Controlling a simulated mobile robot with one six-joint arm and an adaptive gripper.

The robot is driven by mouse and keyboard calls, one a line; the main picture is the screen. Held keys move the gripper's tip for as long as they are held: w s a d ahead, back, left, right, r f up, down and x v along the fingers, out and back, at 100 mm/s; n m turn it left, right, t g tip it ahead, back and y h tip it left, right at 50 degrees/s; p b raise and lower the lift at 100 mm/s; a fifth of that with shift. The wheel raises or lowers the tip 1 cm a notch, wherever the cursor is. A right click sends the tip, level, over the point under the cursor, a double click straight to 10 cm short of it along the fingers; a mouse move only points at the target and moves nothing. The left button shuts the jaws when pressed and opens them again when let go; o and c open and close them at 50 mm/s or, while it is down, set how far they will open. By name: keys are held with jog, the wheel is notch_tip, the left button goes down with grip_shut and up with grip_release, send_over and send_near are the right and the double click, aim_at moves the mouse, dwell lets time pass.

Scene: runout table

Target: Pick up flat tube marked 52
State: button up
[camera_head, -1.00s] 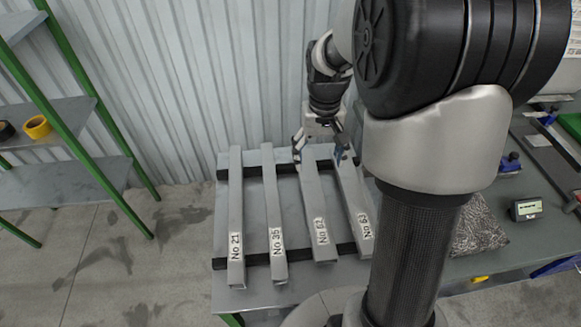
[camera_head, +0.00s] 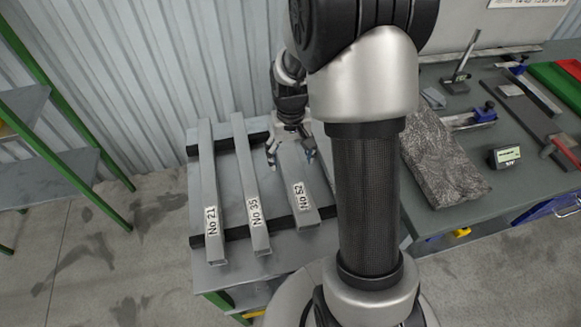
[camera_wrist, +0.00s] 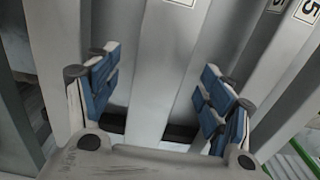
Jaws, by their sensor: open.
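The flat tube marked No 52 (camera_head: 307,210) is a grey bar lying on the rack, third from the left in the head view. Its label faces up near its near end. My gripper (camera_head: 291,160) is open over its far part, with one finger on each side in the picture. In the wrist view a grey tube (camera_wrist: 165,70) runs between the open blue-padded fingers (camera_wrist: 160,95), its label cut off at the top edge. I cannot tell how far the fingertips reach down beside it. Nothing is held.
Tubes No 21 (camera_head: 209,180) and No 35 (camera_head: 246,180) lie to the left on black bars (camera_head: 237,234). A fourth tube at the right is mostly hidden by my column. A workbench at the right holds a dark textured slab (camera_head: 440,160) and a small display box (camera_head: 504,156).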

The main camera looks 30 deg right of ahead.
aim_at(290, 165)
notch_tip(290, 165, down, 3)
jog(key=shift+r+b, duration=0.1)
jog(key=shift+b, duration=0.25)
jog(key=shift+c, duration=0.2)
jog(key=shift+r, duration=0.1)
jog(key=c, duration=1.5)
